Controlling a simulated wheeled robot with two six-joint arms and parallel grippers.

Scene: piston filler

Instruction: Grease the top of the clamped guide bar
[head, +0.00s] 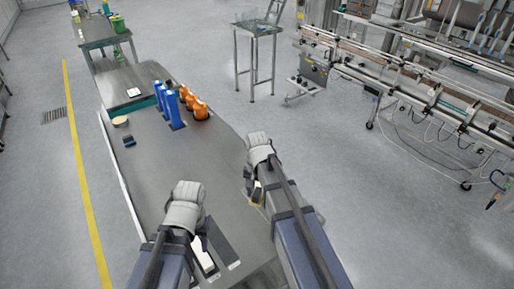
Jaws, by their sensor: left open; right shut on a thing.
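My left gripper (202,234) is open, low over the near part of the grey bench (175,165). A white piece (203,260) and a dark long piece (222,242) lie close to its fingers. I cannot tell whether either is the guide bar, and no clamp can be made out. My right gripper (256,190) is shut on a small yellowish thing (259,201) at the bench's right edge. The gripper and arm hide most of that thing, so I cannot tell what it is. No grease container can be identified.
Blue bottles (172,108) and orange bottles (198,108) stand towards the bench's far end. A round tan-topped item (120,121) and a small dark-blue item (129,141) are at its left. The bench's middle is clear. A conveyor machine (400,75) stands at right.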

